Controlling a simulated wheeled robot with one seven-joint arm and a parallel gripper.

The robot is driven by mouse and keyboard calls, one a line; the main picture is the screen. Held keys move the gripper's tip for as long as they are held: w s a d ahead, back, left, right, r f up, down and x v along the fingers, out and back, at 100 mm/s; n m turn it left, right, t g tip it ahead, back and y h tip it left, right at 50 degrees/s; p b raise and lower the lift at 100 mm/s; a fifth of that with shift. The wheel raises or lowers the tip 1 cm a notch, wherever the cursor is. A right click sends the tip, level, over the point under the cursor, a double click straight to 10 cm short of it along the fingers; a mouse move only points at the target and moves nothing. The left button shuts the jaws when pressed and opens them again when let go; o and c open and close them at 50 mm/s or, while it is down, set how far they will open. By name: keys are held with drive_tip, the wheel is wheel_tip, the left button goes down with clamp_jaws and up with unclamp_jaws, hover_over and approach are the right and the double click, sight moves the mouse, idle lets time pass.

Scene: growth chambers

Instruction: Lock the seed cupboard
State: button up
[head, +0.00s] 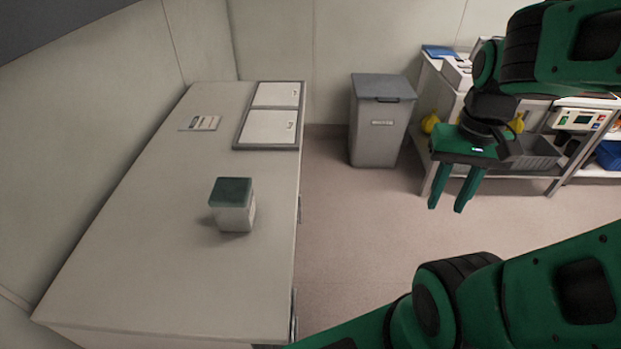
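No label that I can read marks the seed cupboard. A long pale cabinet (180,255) stands at the left, with metal handles (294,312) on its right side, seen nearly edge-on. On its far end is a grey-framed unit with two white panels (270,125), each with a small fitting near its right edge. I cannot tell which of these is the seed cupboard, and no key or lock state is clear. My gripper (446,208) hangs over the floor at the right, apart from both. Its two green fingers point down, spread with an empty gap between them.
A pale box with a dark green lid (234,192) and a flat card (200,123) rest on the cabinet top. A grey lidded bin (379,130) stands by the back wall. A bench (432,80) with equipment is at the back right. The floor (350,230) between is clear.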

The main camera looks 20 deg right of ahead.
drive_tip(key=shift+o, duration=0.4)
drive_tip(key=shift+w+a, duration=0.1)
drive_tip(key=shift+w, duration=0.05)
drive_tip(key=o, duration=0.4)
drive_tip(key=shift+s+r, duration=0.15)
drive_tip(key=shift+s, duration=0.15)
drive_tip(key=w+a+f+m+t+y, duration=0.35)
drive_tip(key=w+f+m+y, duration=0.45)
drive_tip(key=w+f, duration=0.7)
drive_tip(key=w+a+f+m+t+y, duration=0.35)
drive_tip(key=w+f+m+y, duration=0.65)
drive_tip(key=w, duration=1)
drive_tip(key=w+a, duration=0.1)
drive_tip(key=a, duration=0.2)
drive_tip(key=w+a+f+n+h, duration=0.1)
drive_tip(key=a, duration=0.2)
drive_tip(key=w+a+n, duration=0.1)
drive_tip(key=a, duration=0.2)
drive_tip(key=shift+w+a+f+h, duration=0.3)
drive_tip(key=shift+f, duration=0.1)
